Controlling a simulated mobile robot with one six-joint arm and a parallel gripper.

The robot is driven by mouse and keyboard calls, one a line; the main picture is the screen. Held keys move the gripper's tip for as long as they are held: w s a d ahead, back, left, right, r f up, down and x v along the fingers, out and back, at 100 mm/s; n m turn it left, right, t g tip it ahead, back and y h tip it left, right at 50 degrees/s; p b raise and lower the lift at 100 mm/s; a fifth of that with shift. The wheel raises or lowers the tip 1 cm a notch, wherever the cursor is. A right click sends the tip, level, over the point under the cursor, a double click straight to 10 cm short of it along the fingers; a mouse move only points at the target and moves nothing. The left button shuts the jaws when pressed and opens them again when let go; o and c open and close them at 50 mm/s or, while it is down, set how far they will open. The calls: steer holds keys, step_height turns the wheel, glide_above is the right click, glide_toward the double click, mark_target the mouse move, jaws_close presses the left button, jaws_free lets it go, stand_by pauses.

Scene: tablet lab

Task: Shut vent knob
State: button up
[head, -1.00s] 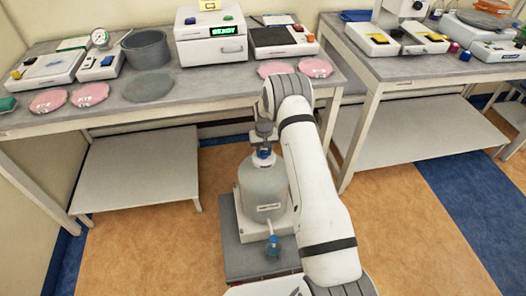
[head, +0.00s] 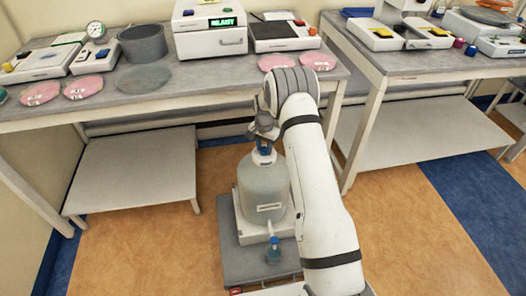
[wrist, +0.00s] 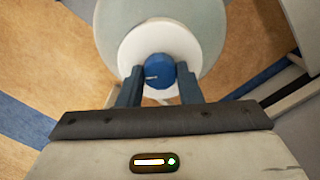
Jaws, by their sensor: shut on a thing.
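The vent knob (wrist: 157,72) is a round blue knob with a small pale mark, on the white cap (wrist: 127,50) of a translucent grey vessel (head: 263,188). In the wrist view my gripper (wrist: 158,82) is shut on the knob, with one dark finger on each side of it. In the head view the knob (head: 264,151) shows as a bit of blue under my gripper (head: 264,140), partly hidden by the arm. The vessel stands upright on a white base.
The vessel's base sits on a grey platform (head: 236,262) close in front of me. Behind it is a bench (head: 210,78) with a white device, a dark pot (head: 143,46) and several pink discs. A second bench (head: 385,70) with instruments stands to the right. Open floor lies on both sides.

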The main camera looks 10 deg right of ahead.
mark_target(264, 149)
steer(key=m+b, duration=0.2)
steer(key=m, duration=0.2)
steer(key=shift+m, duration=0.3)
steer(key=shift+m+b, duration=0.6)
steer(key=shift+m, duration=2)
steer(key=o, duration=1)
steer(key=shift+r, duration=3.9)
